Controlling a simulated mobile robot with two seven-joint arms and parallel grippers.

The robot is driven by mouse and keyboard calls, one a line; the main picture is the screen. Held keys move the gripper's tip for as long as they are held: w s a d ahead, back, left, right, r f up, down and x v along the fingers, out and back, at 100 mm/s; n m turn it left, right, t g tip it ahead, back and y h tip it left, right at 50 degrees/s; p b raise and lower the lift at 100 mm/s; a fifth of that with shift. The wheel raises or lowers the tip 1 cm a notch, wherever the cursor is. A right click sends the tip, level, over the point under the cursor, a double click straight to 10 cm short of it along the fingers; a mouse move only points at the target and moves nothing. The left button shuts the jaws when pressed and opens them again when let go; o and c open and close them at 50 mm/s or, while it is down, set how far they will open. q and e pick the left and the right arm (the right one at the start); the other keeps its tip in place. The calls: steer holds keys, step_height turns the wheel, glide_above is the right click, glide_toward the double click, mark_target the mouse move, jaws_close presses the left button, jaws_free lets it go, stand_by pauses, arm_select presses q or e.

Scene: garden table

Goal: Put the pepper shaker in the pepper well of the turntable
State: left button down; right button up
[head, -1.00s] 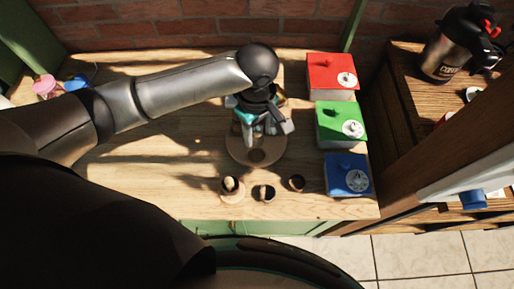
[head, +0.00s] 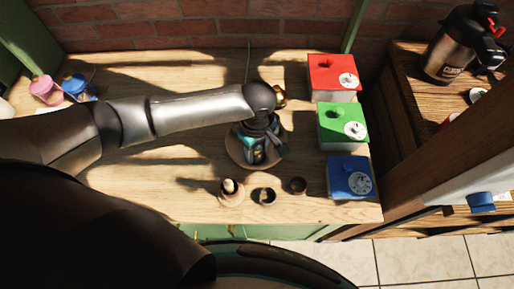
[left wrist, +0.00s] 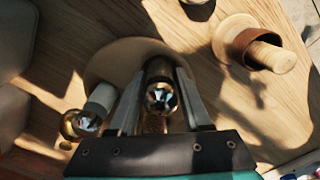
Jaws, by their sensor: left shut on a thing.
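My left gripper (head: 258,154) is over the round wooden turntable (head: 235,154) in the head view and hides much of it. In the left wrist view the gripper (left wrist: 160,76) is shut on a dark cylinder with a shiny metal cap, which I take to be the pepper shaker (left wrist: 161,96). The turntable (left wrist: 104,66) lies beneath it. I cannot tell whether the shaker's lower end is in a well or above it. A pale shaker with a metal cap (left wrist: 89,122) stands left of the fingers. My right gripper is not in view.
Red (head: 320,66), green (head: 330,115) and blue (head: 343,178) boxes line the table's right side. Pink (head: 44,90) and blue (head: 74,84) items stand far left.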

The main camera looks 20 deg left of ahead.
arm_select(q)
steer(key=shift+c, duration=1.8)
jaws_free()
step_height(320, 180, up, 12)
steer(key=shift+r+p, duration=0.15)
steer(key=shift+p, duration=1)
